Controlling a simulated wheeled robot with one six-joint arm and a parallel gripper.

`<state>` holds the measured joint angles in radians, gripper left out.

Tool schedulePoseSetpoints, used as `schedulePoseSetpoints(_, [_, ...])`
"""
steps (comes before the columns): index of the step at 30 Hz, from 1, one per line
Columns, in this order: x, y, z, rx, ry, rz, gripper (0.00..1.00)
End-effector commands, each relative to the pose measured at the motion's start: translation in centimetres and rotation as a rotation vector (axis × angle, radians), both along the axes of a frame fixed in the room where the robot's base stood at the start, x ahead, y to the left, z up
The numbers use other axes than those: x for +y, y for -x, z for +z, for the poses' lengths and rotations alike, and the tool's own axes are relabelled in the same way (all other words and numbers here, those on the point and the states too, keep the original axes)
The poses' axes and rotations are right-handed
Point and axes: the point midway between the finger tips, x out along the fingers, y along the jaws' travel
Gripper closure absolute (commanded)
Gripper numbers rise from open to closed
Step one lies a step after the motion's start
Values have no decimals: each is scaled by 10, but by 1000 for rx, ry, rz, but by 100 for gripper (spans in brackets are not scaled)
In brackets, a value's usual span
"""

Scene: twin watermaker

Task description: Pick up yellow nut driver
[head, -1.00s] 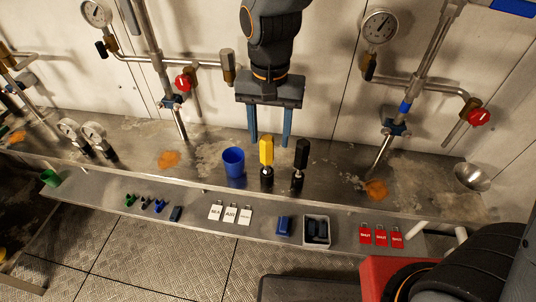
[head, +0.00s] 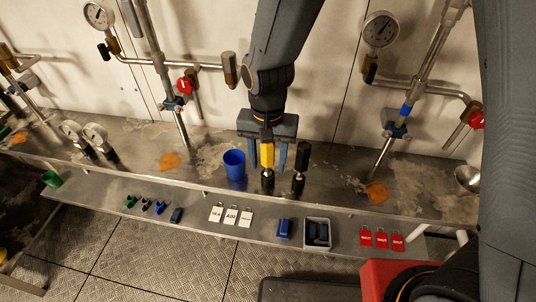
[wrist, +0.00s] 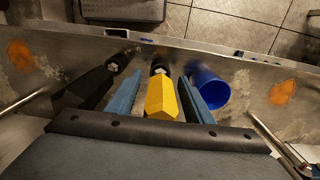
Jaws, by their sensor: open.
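The yellow nut driver (head: 267,156) stands upright on the metal shelf, with its yellow handle up and a dark lower end. My gripper (head: 268,168) is open and low over it, with its two blue fingers on either side of the handle. In the wrist view the yellow handle (wrist: 161,98) lies between the fingers of my gripper (wrist: 160,90), with the right finger close to it. I cannot tell whether either finger touches it.
A black-handled driver (head: 301,165) stands just right of the yellow one. A blue cup (head: 234,164) stands just left. Pipes with gauges rise at both sides. A lower ledge holds white tags (head: 231,215), red tags (head: 382,239) and a grey tray (head: 306,240).

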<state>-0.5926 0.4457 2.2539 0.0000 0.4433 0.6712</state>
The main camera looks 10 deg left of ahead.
Motion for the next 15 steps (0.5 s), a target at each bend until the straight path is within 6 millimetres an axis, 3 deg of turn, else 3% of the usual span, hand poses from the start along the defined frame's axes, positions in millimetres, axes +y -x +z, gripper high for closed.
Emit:
schedulePoseSetpoints(10, [0,0,-7,-1,-1,0,53])
schedulePoseSetpoints(15, [0,0,-6,-1,-1,0,80])
